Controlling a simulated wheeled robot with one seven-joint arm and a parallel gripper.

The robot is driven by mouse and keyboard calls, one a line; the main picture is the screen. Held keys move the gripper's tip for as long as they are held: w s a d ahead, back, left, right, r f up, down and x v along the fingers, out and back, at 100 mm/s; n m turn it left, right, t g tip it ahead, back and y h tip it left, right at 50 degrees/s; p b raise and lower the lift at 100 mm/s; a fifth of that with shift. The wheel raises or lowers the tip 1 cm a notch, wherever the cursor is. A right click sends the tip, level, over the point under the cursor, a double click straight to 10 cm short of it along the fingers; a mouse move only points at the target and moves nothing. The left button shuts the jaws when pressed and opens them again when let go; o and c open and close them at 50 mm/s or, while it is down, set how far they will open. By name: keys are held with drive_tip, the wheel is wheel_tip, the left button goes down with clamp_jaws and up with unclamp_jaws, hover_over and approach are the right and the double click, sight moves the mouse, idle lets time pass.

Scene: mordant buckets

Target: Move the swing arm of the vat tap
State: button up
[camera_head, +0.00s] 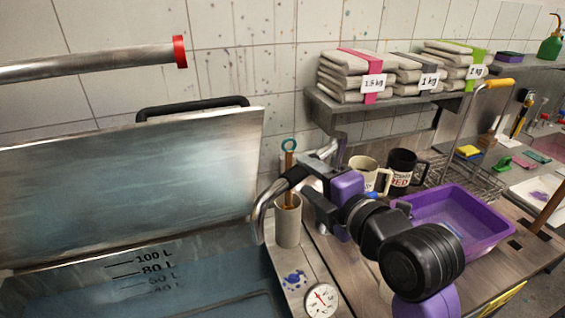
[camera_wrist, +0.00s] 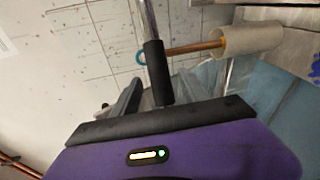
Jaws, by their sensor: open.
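The swing arm (camera_head: 258,214) of the vat tap is a bent metal tube. Its curved end hangs by the right edge of the vat (camera_head: 190,285) in the head view. A black sleeve on the swing arm shows in the wrist view (camera_wrist: 156,72), with bare tube above it. My gripper (camera_head: 305,182) is open, right at the sleeve, with its purple body to the right. In the head view the gripper overlaps part of the tube. Whether a finger touches the sleeve is not clear.
A beige cup (camera_head: 288,226) with a wooden stick stands just below the swing arm. A dial gauge (camera_head: 321,299) lies nearby. Two mugs (camera_head: 403,172) and a purple tray (camera_head: 470,205) are to the right. The raised lid (camera_head: 130,185) stands left; a shelf (camera_head: 385,108) holds folded bundles.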

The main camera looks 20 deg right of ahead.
drive_tip(key=p+x, duration=0.1)
drive_tip(key=x, duration=0.5)
drive_tip(key=shift+w, duration=0.35)
drive_tip(key=shift+a, duration=0.1)
clamp_jaws()
idle(1.0)
